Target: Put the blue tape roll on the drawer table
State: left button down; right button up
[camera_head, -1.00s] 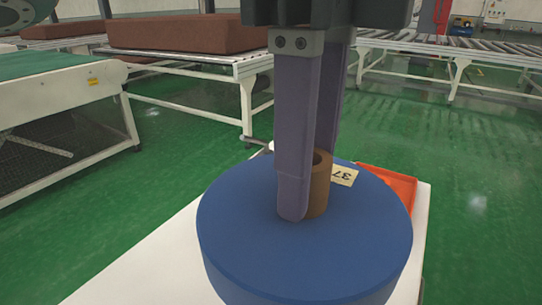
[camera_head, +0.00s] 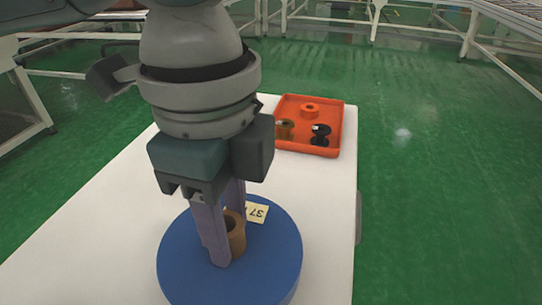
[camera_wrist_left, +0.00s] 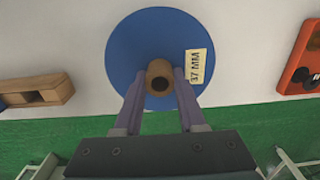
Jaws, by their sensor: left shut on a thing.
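The blue tape roll (camera_head: 275,250) is a wide flat disc with a brown core tube (camera_head: 236,238) and a pale "37" label (camera_head: 258,212). It lies flat over the white table (camera_head: 95,215); I cannot tell whether it rests on the top or hangs just above it. My left gripper (camera_head: 227,243) points down and is shut on the roll's core, one finger on each side. In the left wrist view the roll (camera_wrist_left: 125,45) shows with the gripper (camera_wrist_left: 160,82) around its core. My right gripper is not in view.
An orange-red tray (camera_head: 335,125) with several small parts stands at the table's far right. A wooden block (camera_wrist_left: 45,90) with an opening shows at the left of the wrist view. Green floor (camera_head: 430,200) is clear beyond the right edge.

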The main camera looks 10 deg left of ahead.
pick_arm(q)
jog(key=shift+f, duration=1.35)
jog(key=c, duration=0.5)
grip_release()
jog(key=shift+f, duration=0.15)
